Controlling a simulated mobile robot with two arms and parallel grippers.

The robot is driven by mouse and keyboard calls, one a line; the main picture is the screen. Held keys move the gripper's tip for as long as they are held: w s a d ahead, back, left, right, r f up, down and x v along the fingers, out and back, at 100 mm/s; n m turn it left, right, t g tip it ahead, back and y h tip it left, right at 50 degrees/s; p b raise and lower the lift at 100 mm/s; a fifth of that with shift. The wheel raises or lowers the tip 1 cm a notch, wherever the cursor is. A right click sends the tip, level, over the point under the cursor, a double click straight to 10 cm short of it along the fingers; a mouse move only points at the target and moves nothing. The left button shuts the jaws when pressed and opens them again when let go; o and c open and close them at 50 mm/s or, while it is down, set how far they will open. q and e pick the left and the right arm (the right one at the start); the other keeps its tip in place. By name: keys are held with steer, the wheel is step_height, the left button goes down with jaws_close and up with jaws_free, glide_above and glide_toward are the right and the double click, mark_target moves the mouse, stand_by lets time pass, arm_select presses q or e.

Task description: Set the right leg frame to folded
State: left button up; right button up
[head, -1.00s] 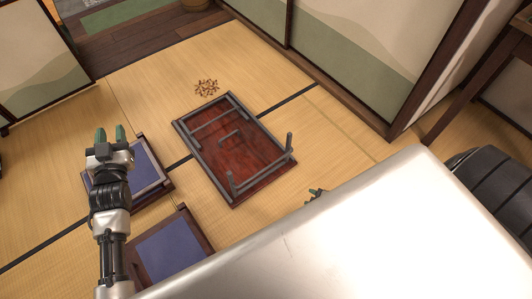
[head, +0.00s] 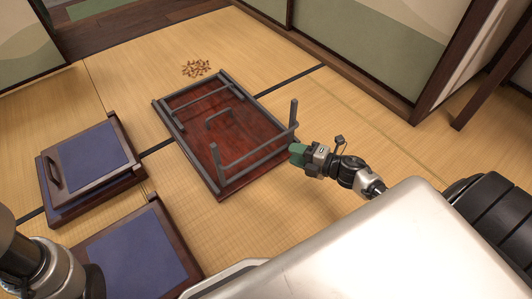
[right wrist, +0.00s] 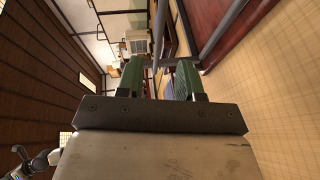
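A low table (head: 240,131) lies upside down on the tatami in the head view, its red-brown underside facing up. Its right leg frame (head: 258,154) stands up from the near right end, with two posts joined by a crossbar. The other leg frame (head: 180,121) lies flat at the far left end. My right gripper (head: 297,149) is close beside the right post of the raised frame; contact is unclear. In the right wrist view its green fingers (right wrist: 158,78) are apart, with a grey bar (right wrist: 161,35) showing beyond and between them. My left gripper is outside the head view.
Dark-framed pieces with blue panels, one stack (head: 88,162) and another nearer (head: 147,255), lie left of the table. A small brown pile (head: 196,68) lies beyond it. Bare tatami (head: 350,110) is free to the right.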

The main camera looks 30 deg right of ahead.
mark_target(266, 145)
steer(key=b+x, duration=0.5)
steer(key=x, duration=0.5)
steer(key=shift+w+a+f, duration=0.1)
steer(key=shift+w+a, duration=0.1)
jaws_close()
